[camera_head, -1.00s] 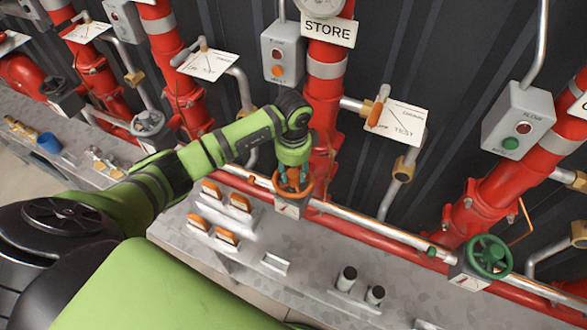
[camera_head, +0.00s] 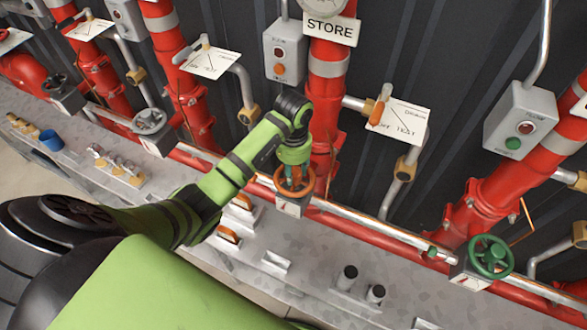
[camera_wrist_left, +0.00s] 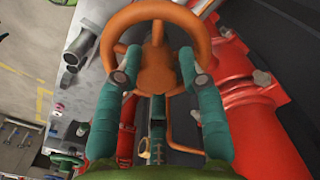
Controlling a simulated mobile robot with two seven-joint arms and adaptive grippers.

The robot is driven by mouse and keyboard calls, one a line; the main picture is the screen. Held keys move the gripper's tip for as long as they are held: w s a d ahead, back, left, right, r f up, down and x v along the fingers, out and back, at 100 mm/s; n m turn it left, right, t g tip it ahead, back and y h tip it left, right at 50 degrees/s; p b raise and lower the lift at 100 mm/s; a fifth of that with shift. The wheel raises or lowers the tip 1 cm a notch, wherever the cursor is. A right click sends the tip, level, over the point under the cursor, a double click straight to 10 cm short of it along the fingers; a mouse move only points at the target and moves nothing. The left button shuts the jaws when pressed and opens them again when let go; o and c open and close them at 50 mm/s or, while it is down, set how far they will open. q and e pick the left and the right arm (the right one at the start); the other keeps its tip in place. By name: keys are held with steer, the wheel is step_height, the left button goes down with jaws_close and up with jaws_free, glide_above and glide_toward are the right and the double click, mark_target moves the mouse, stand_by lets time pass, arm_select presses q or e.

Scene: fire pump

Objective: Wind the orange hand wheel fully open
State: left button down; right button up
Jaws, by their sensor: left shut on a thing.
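The orange hand wheel (camera_head: 294,183) sits on a grey valve box on the silver pipe, in front of the red riser marked STORE. In the left wrist view the wheel (camera_wrist_left: 158,50) fills the upper middle, with its hub and spokes showing. My left gripper (camera_head: 295,172) reaches the wheel from above. In the left wrist view its two teal fingers (camera_wrist_left: 160,80) lie over the wheel, one on each side of the hub, and are shut on it. My right gripper is not in view.
A green hand wheel (camera_head: 490,256) stands to the right and a grey one (camera_head: 149,121) to the left on the same pipe. The shelf below holds orange-topped parts (camera_head: 229,235) and black-capped cylinders (camera_head: 348,277). A hanging tag (camera_head: 399,120) is right of the riser.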

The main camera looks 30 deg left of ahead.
arm_select(q)
steer(key=shift+w+r, duration=0.15)
steer(key=shift+w, duration=0.05)
steer(key=c, duration=0.9)
jaws_free()
